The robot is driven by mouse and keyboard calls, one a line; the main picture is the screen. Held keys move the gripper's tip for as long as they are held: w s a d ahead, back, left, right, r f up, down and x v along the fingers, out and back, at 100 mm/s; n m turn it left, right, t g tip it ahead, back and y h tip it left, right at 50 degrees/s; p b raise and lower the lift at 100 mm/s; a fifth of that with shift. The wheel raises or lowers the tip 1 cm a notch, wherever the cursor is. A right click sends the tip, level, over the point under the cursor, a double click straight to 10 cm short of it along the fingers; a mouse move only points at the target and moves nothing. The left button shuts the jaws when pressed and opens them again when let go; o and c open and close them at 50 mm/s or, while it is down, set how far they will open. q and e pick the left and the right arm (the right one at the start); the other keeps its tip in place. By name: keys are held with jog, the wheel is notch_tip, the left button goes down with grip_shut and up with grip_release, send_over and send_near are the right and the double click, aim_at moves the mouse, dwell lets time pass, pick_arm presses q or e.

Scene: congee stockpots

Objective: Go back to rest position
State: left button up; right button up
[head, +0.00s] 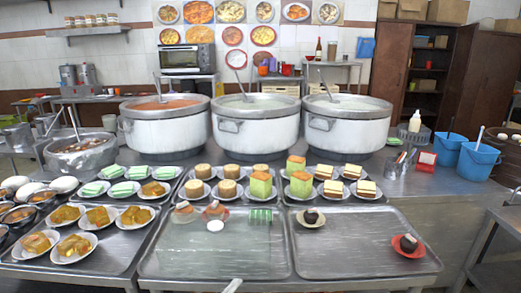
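Neither of my grippers can be made out in the head view. A small pale elongated piece (232,286) shows at the bottom edge, in front of the left front tray. It is cut off by the frame, and I cannot tell what it is. Three large white stockpots stand in a row at the back of the counter: the left pot (165,128) holds something reddish, and the middle pot (255,130) and right pot (346,130) hold pale contents, with a ladle handle rising from each.
The left front tray (215,262) and right front tray (350,255) are mostly bare. Plated cakes and food fill the trays behind and left. Two blue buckets (478,162) stand at the right. A metal side table (508,220) is at the right edge.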

pick_arm(q)
jog(key=s+a+f+n+g+y, duration=0.3)
jog(key=s+a+f+n, duration=0.3)
jog(key=f, duration=0.5)
jog(key=s+a+f+n+g+y, duration=0.2)
jog(key=s+a+f+n+y, duration=0.2)
jog(key=s+a+f+n, duration=0.3)
jog(key=s+a+f, duration=0.3)
jog(key=a+f, duration=0.1)
jog(key=shift+a+f+g+y, duration=0.3)
jog(key=shift+a+g, duration=0.05)
jog(key=shift+g, duration=0.05)
